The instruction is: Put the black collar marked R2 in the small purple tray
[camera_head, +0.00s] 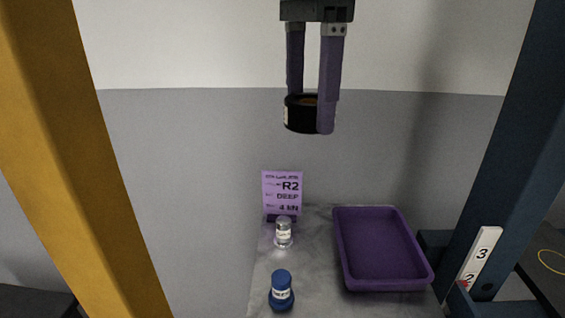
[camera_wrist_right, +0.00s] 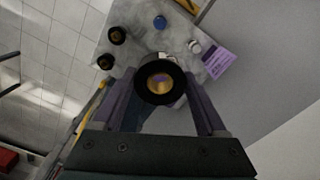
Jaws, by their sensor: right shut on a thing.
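My right gripper (camera_head: 312,112) is shut on a black collar (camera_head: 301,118) and holds it high above the bench, left of the purple tray. The collar also shows in the right wrist view (camera_wrist_right: 160,82) as a black ring between the fingers, brownish-yellow inside. Its marking cannot be read. The purple tray (camera_head: 340,250) lies at the right of the grey bench, and its visible inside is empty. My left gripper is not in view.
A small clear-and-silver bottle (camera_head: 283,233) stands in front of the card, and a blue bottle (camera_head: 281,291) stands nearer. The wrist view shows two dark round parts (camera_wrist_right: 116,35) on the bench. An orange post (camera_head: 75,150) and a dark blue post (camera_head: 515,150) flank the bench.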

